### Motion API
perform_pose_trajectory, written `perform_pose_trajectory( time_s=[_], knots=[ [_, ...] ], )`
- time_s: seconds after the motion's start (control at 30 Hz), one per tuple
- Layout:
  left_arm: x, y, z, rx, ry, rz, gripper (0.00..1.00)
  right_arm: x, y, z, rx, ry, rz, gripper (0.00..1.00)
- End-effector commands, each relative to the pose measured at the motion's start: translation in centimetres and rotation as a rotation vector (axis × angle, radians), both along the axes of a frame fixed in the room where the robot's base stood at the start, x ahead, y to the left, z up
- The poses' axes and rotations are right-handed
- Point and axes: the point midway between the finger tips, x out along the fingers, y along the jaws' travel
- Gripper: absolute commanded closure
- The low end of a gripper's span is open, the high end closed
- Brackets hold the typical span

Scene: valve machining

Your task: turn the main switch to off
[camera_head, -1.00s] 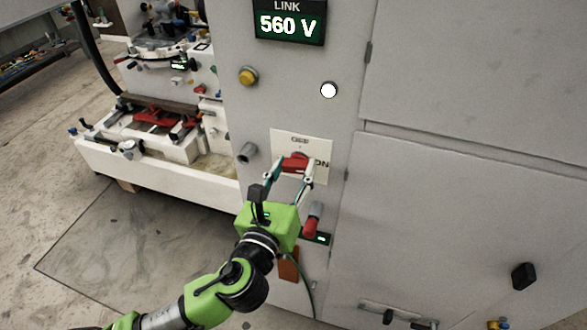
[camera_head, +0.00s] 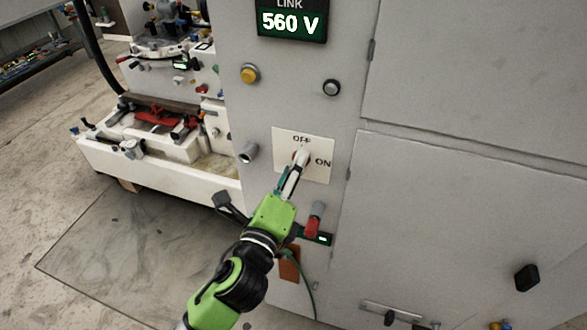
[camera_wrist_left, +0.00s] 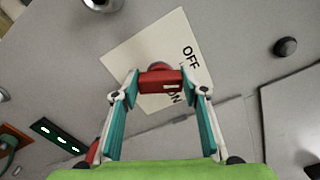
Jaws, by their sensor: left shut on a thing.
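The main switch has a red handle (camera_wrist_left: 160,82) on a cream plate (camera_head: 318,172) marked OFF at the top and ON at the right. In the left wrist view the handle lies across between the fingertips, with a white mark on its end towards the OFF side. My left gripper (camera_wrist_left: 162,84) is shut on it, one finger at each end. In the head view my left gripper (camera_head: 299,158) is turned edge-on and hides most of the handle. The plate (camera_wrist_left: 130,52) shows tilted in the wrist view. My right gripper is not in view.
A machine (camera_head: 165,150) stands at left.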

Motion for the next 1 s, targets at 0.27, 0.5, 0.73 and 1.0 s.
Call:
perform_pose_trajectory(
  time_s=[0.27,0.5,0.73,1.0],
  knots=[
    [0.01,0.05,-0.21,-0.223,0.074,0.002,0.81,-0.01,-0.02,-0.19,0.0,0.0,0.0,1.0],
    [0.02,0.07,-0.27,-0.355,0.117,0.002,0.81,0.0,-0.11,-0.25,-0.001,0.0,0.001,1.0],
    [0.01,0.04,-0.29,-0.419,0.137,0.0,0.81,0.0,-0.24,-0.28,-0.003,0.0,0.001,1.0],
    [0.02,0.03,-0.3,-0.439,0.144,0.0,0.81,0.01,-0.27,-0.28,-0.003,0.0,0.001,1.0]
  ],
)
